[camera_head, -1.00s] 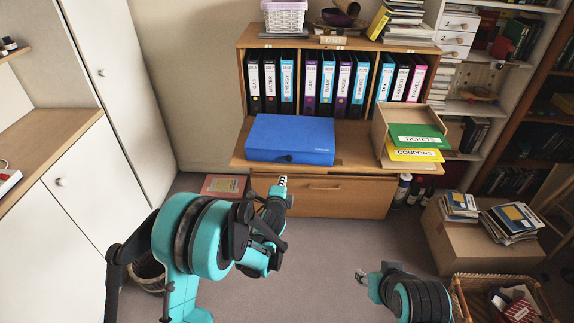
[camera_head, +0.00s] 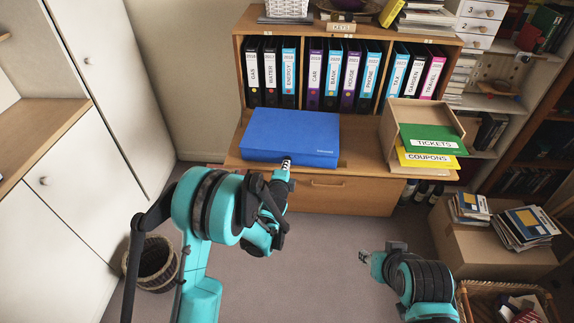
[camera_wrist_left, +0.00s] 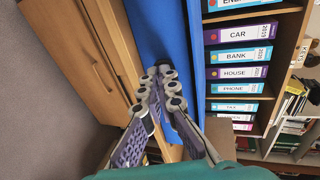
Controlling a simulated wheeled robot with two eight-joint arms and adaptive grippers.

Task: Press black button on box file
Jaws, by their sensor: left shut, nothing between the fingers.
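The blue box file (camera_head: 291,134) lies flat on the wooden desk, and its blue side also fills the top middle of the left wrist view (camera_wrist_left: 160,25). Its black button is not visible now; my left gripper covers that part of the front face in the head view. My left gripper (camera_head: 287,163) is shut and empty, its tips at the box's front face. In the left wrist view the fingertips (camera_wrist_left: 162,78) overlap the blue box; I cannot tell whether they touch it. My right gripper (camera_head: 366,257) hangs low over the floor, away from the box; its fingers are too small to read.
A row of labelled binders (camera_head: 330,75) stands in the shelf behind the box. A wooden tray (camera_head: 392,125) with green and yellow folders is to its right. A cardboard box (camera_head: 480,252) and wicker baskets stand on the floor. The carpet between my arms is clear.

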